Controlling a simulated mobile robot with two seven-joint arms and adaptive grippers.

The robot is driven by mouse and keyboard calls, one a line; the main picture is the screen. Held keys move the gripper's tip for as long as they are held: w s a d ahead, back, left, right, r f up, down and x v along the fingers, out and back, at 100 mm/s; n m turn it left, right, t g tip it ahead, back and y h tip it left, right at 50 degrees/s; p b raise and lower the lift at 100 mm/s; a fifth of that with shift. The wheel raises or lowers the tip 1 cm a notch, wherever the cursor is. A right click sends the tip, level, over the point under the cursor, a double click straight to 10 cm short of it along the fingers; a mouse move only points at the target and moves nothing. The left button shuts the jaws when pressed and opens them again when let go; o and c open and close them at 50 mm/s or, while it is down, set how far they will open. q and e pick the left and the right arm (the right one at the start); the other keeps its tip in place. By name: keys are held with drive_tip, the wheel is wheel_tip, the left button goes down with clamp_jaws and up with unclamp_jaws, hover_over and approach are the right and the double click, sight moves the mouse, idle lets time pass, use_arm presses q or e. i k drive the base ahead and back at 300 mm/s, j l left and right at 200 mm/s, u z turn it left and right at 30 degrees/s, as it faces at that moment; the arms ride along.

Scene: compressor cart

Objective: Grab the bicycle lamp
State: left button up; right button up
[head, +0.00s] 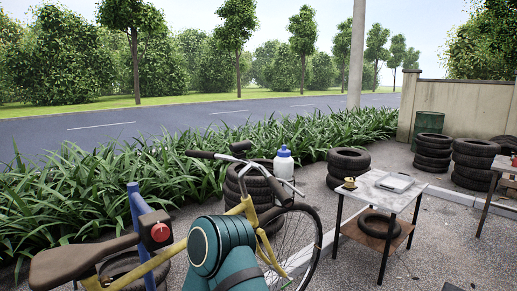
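I cannot surely pick out the bicycle lamp. A dark housing with a round red face (156,232) sits by the top of a blue post at left, near the bicycle saddle (78,262); whether it is a lamp or a clamp knob is unclear. The yellow bicycle frame (172,250) runs up to dark handlebars (225,157), with no clear lamp there. A small brownish object (350,184) on the side table is too small to identify. A teal link of my arm covers part of the bicycle. Neither gripper is in view.
A small table (378,192) with a pale flat item (395,182) stands right of the bicycle, a tire on its lower shelf. A blue-capped white bottle (284,165) is beside stacked tires (248,185). More tire stacks (433,150) stand behind. Open paving lies at lower right.

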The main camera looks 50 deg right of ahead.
sight(237, 148)
drive_tip(key=z, duration=1.35)
